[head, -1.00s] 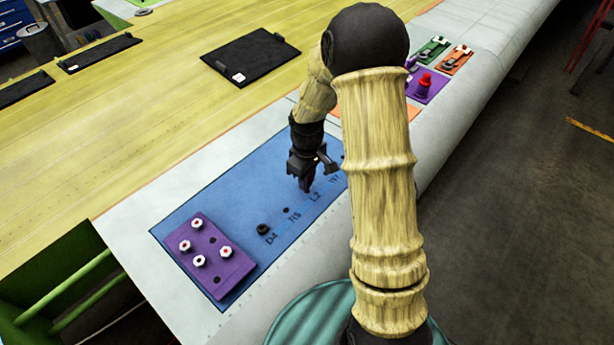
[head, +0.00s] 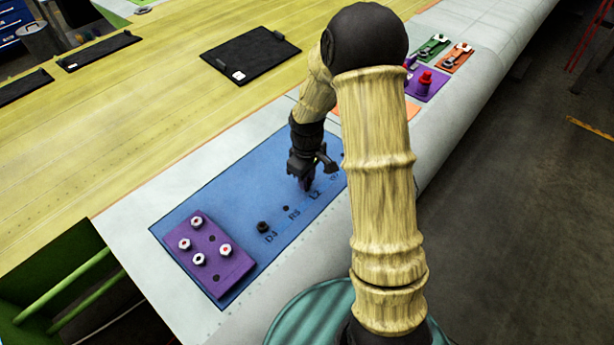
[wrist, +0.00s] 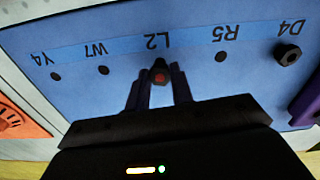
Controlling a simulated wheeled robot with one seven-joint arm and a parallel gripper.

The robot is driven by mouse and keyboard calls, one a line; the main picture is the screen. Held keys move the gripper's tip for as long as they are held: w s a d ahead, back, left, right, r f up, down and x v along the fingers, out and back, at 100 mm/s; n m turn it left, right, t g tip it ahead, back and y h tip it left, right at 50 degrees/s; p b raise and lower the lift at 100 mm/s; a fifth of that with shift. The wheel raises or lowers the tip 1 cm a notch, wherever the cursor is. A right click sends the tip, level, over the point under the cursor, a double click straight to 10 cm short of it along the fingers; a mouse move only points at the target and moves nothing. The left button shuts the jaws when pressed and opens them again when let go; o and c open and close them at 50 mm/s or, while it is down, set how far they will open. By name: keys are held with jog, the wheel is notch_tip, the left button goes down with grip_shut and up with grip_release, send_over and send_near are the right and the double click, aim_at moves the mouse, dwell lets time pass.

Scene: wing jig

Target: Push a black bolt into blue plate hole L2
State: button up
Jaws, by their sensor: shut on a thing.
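The blue plate (head: 246,205) lies flat, with a row of labelled holes along it. My gripper (head: 305,186) points down over the plate at the L2 label. In the wrist view my gripper (wrist: 160,85) is shut on a small dark bolt (wrist: 160,76) with a reddish centre, in line with L2. The fingers hide hole L2, so I cannot tell how deep the bolt sits. Another black bolt (head: 263,227) stands at D4, and it also shows in the wrist view (wrist: 287,53). Holes R5 (wrist: 220,56), W7 (wrist: 103,70) and Y4 (wrist: 55,77) look empty.
A purple block (head: 212,262) with several white-headed bolts sits on the plate's near left end. An orange plate (wrist: 15,118) lies beyond the Y4 end. A purple plate with a red part (head: 425,85) stands farther off. A black tray (head: 250,55) lies on the yellow surface behind.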

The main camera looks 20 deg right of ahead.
jog(key=shift+f+b, duration=0.5)
jog(key=shift+f, duration=0.35)
jog(key=o, duration=1)
jog(key=shift+o, duration=0.2)
jog(key=shift+r, duration=0.15)
notch_tip(320, 180, up, 17)
jog(key=b, duration=0.3)
jog(key=shift+r, duration=0.2)
notch_tip(320, 180, up, 7)
jog(key=p, duration=0.6)
